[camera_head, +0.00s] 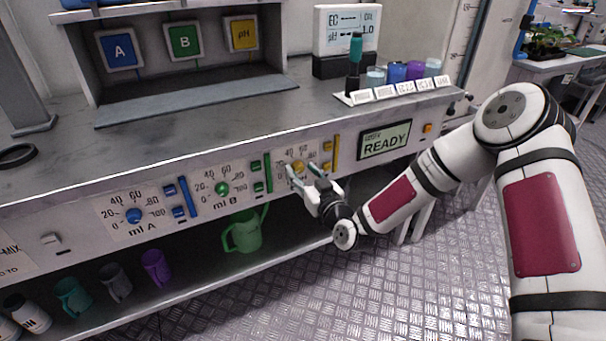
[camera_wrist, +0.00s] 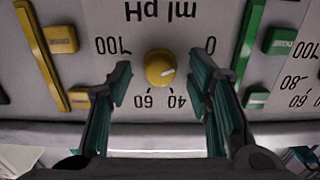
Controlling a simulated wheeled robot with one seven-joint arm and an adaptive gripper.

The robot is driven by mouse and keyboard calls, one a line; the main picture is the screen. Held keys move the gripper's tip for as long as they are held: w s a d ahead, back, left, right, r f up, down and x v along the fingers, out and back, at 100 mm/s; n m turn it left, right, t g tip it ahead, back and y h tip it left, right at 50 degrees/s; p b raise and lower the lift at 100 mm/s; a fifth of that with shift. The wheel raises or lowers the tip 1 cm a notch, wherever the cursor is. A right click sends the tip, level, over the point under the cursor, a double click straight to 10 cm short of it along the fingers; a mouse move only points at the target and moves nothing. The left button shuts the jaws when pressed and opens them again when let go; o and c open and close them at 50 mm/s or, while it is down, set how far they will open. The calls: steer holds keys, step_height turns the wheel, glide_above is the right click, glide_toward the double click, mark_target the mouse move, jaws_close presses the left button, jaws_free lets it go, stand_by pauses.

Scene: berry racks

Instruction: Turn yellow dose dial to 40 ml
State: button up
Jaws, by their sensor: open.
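The yellow dose dial (camera_wrist: 159,69) is a round knob on the panel marked ml pH, seen upside down in the wrist view. Its pale pointer mark faces right, roughly between the 0 and 40 labels. The 40 label (camera_wrist: 178,100) is just below the dial, beside the 60. My gripper (camera_wrist: 166,88) is open, with one dark green finger on each side of the dial and visible gaps between. The fingers hide the 20 and 80 labels. In the head view the dial (camera_head: 299,166) shows beyond the fingertips, partly covered.
A yellow slider strip and buttons (camera_wrist: 62,39) stand left of the dial in the wrist view; a green strip (camera_wrist: 249,40) stands right. Blue (camera_head: 134,216) and green (camera_head: 222,188) dials share the panel. The display (camera_head: 385,141) reads READY. A green jug (camera_head: 244,233) stands below.

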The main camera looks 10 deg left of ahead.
steer(key=shift+c, duration=0.2)
jaws_close()
steer(key=shift+m, duration=0.3)
steer(key=m+b, duration=0.1)
steer(key=m, duration=0.7)
steer(key=shift+m+b, duration=0.4)
steer(key=m, duration=0.4)
steer(key=shift+m, duration=0.3)
steer(key=shift+m+b, duration=0.3)
steer(key=shift+m, duration=1.5)
